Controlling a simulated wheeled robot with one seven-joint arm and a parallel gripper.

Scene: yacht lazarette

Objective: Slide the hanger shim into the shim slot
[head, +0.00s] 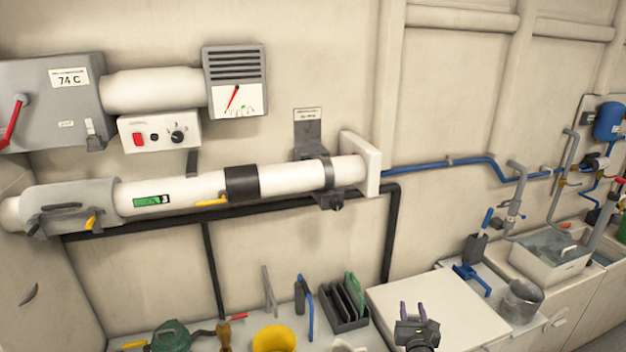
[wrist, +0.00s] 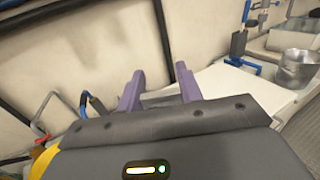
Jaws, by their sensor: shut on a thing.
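My gripper (head: 413,312) is low at the front, over the white counter, well below and right of the pipe hanger. Its two purple fingers stand apart and point toward the wall; they also show in the wrist view (wrist: 160,90). A thin greyish piece (wrist: 160,99) shows faintly between them, seemingly the hanger shim in their grip; its shape is mostly hidden. The pipe hanger (head: 308,137) is a dark grey wall bracket with a small label above it and a clamp around the white pipe (head: 280,178). I cannot make out the shim slot itself.
A blue clamp (head: 472,278) and metal pot (head: 521,301) stand right. A black rail (head: 390,235) runs down the wall behind.

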